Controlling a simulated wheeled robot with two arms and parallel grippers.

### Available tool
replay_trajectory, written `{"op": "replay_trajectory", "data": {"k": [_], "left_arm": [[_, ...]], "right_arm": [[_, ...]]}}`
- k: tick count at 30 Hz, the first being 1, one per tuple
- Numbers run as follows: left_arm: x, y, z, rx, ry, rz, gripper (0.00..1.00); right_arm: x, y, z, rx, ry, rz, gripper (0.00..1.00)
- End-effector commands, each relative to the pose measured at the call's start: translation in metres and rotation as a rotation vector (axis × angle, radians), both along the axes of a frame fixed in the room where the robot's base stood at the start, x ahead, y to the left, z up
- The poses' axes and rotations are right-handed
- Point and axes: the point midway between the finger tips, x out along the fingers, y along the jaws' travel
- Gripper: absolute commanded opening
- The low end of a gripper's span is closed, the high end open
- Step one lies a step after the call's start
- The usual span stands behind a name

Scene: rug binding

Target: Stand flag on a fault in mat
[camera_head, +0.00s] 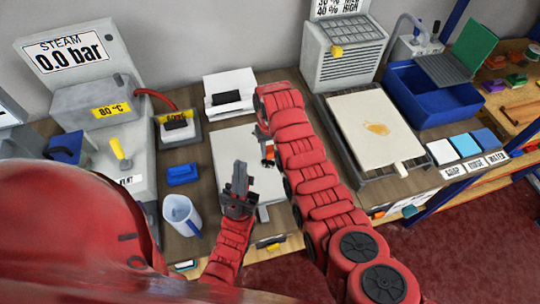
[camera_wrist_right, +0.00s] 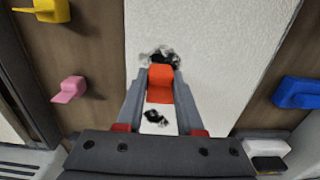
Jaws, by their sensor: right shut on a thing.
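The mat (camera_head: 226,150) is a pale sheet lying flat on the bench in the head view, partly covered by my arms. In the right wrist view the mat (camera_wrist_right: 215,50) shows a dark, ragged fault (camera_wrist_right: 160,54) just beyond the fingertips and another black fault (camera_wrist_right: 156,117) between the fingers. My right gripper (camera_wrist_right: 159,72) is shut on an orange-red flag (camera_wrist_right: 160,84), over the mat near the far fault. I cannot tell whether the flag touches the mat. My left gripper (camera_head: 240,172) points up in front of the mat; its opening is unclear.
A blue block (camera_head: 183,174) and a whitish jug (camera_head: 182,214) stand left of the mat. A steam unit (camera_head: 95,105) is farther left. A tray with a stained pale sheet (camera_head: 358,112) and a blue basin (camera_head: 415,98) lie to the right.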

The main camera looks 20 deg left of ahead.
Motion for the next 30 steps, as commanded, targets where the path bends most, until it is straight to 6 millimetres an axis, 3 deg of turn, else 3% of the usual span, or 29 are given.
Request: {"op": "replay_trajectory", "data": {"k": [5,12,26,27,30], "left_arm": [[0.0,0.0,0.015,0.0,0.0,0.0,0.0],[0.0,0.0,0.015,0.0,0.0,0.0,0.0],[0.0,0.0,0.01,0.0,0.0,0.0,0.0],[0.0,0.0,0.012,0.0,0.0,0.0,0.0],[0.0,0.0,0.012,0.0,0.0,0.0,0.0]], "right_arm": [[-0.001,0.0,-0.012,-0.002,0.002,0.001,0.0],[-0.001,0.0,-0.03,-0.002,0.002,0.001,0.0],[0.0,0.0,-0.037,0.001,-0.002,0.0,0.0],[0.0,0.0,-0.036,0.001,-0.002,0.0,0.42],[0.0,0.0,-0.036,0.001,-0.002,0.0,0.6]]}}
